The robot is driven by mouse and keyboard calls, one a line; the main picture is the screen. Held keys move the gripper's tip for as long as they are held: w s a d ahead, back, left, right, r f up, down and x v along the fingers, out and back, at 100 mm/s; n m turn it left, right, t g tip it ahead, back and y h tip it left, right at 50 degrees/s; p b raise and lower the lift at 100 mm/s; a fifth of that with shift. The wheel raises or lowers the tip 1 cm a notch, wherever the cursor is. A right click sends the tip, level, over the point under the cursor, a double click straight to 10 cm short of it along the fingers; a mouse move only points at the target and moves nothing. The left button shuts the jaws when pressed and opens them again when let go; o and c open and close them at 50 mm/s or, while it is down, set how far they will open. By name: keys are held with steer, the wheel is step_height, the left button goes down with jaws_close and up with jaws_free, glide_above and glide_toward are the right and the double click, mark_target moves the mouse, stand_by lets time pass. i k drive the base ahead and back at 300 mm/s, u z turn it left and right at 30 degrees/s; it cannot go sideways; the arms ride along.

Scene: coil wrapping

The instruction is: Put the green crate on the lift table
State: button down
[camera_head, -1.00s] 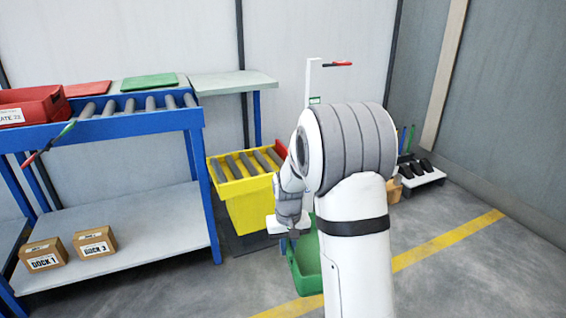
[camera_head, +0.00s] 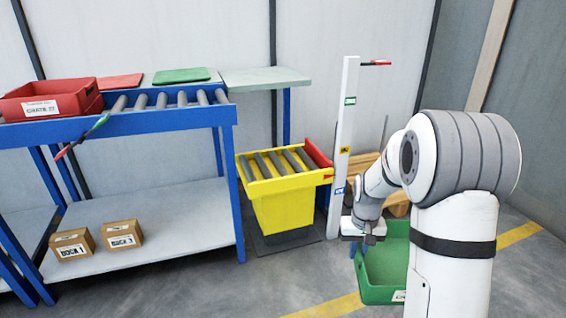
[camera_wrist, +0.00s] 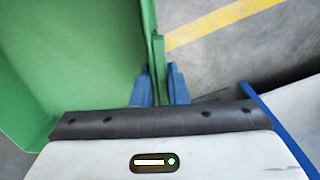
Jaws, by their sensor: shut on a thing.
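The green crate (camera_head: 383,293) hangs from my gripper (camera_head: 357,250), at lower right in the head view. My gripper is shut on the crate's left side wall; its wrist partly hides the crate's rim. In the wrist view, the blue fingers (camera_wrist: 158,88) pinch the thin green wall, with the crate's inside (camera_wrist: 75,60) to the left. The crate looks empty. The yellow lift table (camera_head: 285,207), with grey rollers on top and a red end stop at its right, stands left of the crate and apart from it. Its rollers are bare.
Two boxes lie on the lower shelf (camera_head: 170,225). Floor in front is clear.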

mark_target(289, 162)
steer(key=i, duration=0.9)
steer(key=z, duration=0.05)
